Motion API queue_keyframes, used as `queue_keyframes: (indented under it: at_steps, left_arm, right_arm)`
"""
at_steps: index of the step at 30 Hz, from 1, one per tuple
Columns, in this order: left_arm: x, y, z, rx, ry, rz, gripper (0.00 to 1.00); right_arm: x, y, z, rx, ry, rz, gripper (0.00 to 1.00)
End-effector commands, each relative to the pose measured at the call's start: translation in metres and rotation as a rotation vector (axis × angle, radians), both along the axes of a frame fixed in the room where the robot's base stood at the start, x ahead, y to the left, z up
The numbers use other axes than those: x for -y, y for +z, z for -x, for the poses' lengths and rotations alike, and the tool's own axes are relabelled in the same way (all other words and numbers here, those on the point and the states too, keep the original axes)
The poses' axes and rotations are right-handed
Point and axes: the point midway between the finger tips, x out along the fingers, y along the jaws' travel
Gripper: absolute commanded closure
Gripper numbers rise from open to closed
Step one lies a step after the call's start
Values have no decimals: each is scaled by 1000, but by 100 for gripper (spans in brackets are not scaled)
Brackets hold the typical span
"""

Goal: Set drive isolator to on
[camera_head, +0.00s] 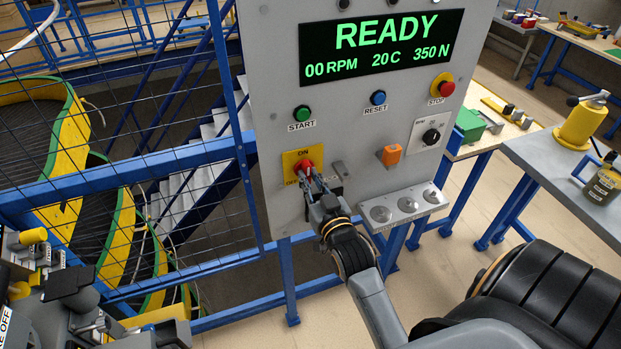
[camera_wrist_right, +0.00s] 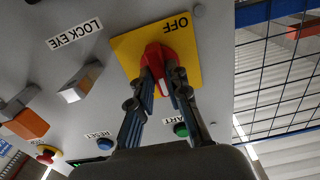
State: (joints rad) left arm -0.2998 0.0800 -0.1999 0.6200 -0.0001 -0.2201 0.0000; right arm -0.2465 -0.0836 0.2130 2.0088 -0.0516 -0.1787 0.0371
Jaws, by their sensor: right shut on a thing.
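The drive isolator is a red rotary knob (camera_head: 306,165) on a yellow plate (camera_head: 290,158) at the lower left of the grey control panel. ON shows above the knob and OFF at the plate's lower left. My right gripper (camera_head: 310,177) is shut on the knob. In the right wrist view the fingers (camera_wrist_right: 165,80) are on both sides of the red knob (camera_wrist_right: 157,54), and a white mark on it faces away from the OFF label. The fingers hide the plate's ON side there. I cannot make out my left gripper.
The panel (camera_head: 340,150) carries a green START button (camera_head: 302,112), blue RESET button (camera_head: 378,97), red STOP button (camera_head: 442,88) and an orange switch (camera_head: 391,154). A lock eye (camera_wrist_right: 80,82) is close beside the isolator. A shelf (camera_head: 430,201) juts out below. Blue mesh fencing (camera_head: 150,180) stands left.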

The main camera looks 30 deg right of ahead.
Motion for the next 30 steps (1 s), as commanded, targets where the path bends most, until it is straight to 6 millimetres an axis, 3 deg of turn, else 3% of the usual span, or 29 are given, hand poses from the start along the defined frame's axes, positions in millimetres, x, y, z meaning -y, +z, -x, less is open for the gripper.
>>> queue_keyframes:
  at_steps: [9,10,13,23,30]
  left_arm:
    - [0,0,0,0,0,0,100]
    - [0,0,0,0,0,0,100]
    - [0,0,0,0,0,0,100]
    - [-1,0,2,-2,0,0,100]
    - [0,0,1,-1,0,0,100]
  right_arm:
    - [0,-2,0,-3,0,-5,100]
    - [0,-2,0,-3,0,-5,80]
    - [0,-1,0,-2,0,-5,61]
    - [-1,-1,2,-1,0,-2,61]
    - [-9,-2,35,-5,0,-3,61]
